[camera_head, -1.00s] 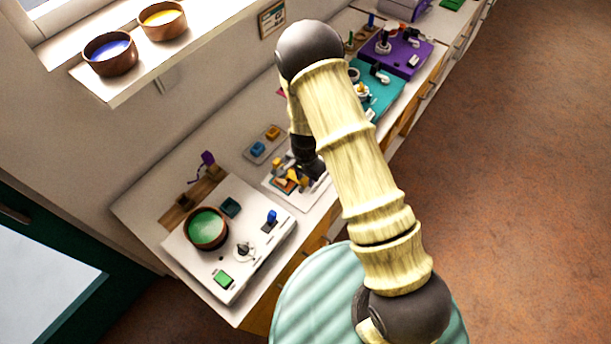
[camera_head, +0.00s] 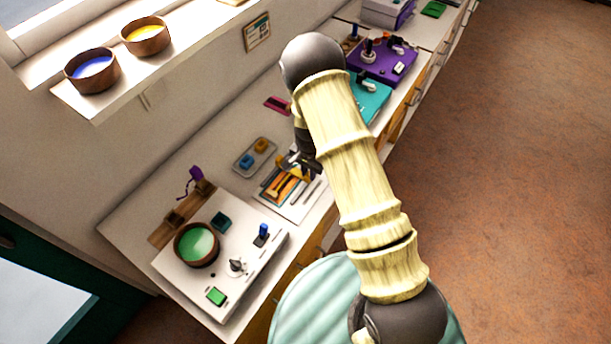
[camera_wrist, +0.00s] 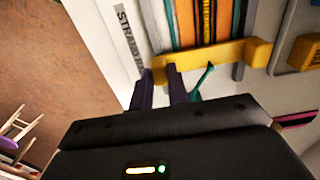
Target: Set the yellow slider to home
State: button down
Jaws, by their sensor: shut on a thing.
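The yellow slider (camera_wrist: 212,57) is a bar lying across several coloured strips on a pale board, seen in the wrist view. My gripper (camera_wrist: 163,85) has its two dark fingers around the bar's left end. In the head view my gripper (camera_head: 306,163) is over the far end of the strip board (camera_head: 309,203), and my arm hides part of it. A small yellow part of the slider shows beside the fingers there. A yellow block with dark markings (camera_wrist: 304,53) sits just right of the bar in the wrist view.
A tray with blue and orange blocks (camera_head: 255,155) lies by the wall. Teal and purple boards (camera_head: 382,62) stand farther along. Open floor lies right of the counter.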

jog(key=c, duration=1.3)
grip_release()
jog(key=shift+c, duration=0.2)
notch_tip(320, 180, up, 18)
jog(key=b, duration=0.2)
jog(key=shift+f+b, duration=0.25)
jog(key=shift+b, duration=0.05)
jog(key=shift+d, duration=0.1)
jog(key=c, duration=0.5)
jog(key=s+d+r+n, duration=0.1)
jog(key=s+d, duration=0.1)
jog(key=s, duration=0.1)
jog(key=s+d+r+n, duration=0.1)
jog(key=s+d+r, duration=0.1)
jog(key=s+d+r+n+t, duration=0.1)
jog(key=s+d, duration=0.1)
jog(key=s, duration=0.1)
jog(key=shift+s+d+r, duration=0.1)
jog(key=shift+s+r, duration=0.25)
jog(key=shift+r, duration=0.05)
grip_shut()
jog(key=s+d+r+n+t, duration=0.1)
jog(key=s+d+r+n, duration=0.1)
jog(key=s, duration=0.7)
jog(key=d+n, duration=0.1)
jog(key=n, duration=0.1)
jog(key=shift+s+n+t, duration=0.25)
jog(key=shift+n+t, duration=0.05)
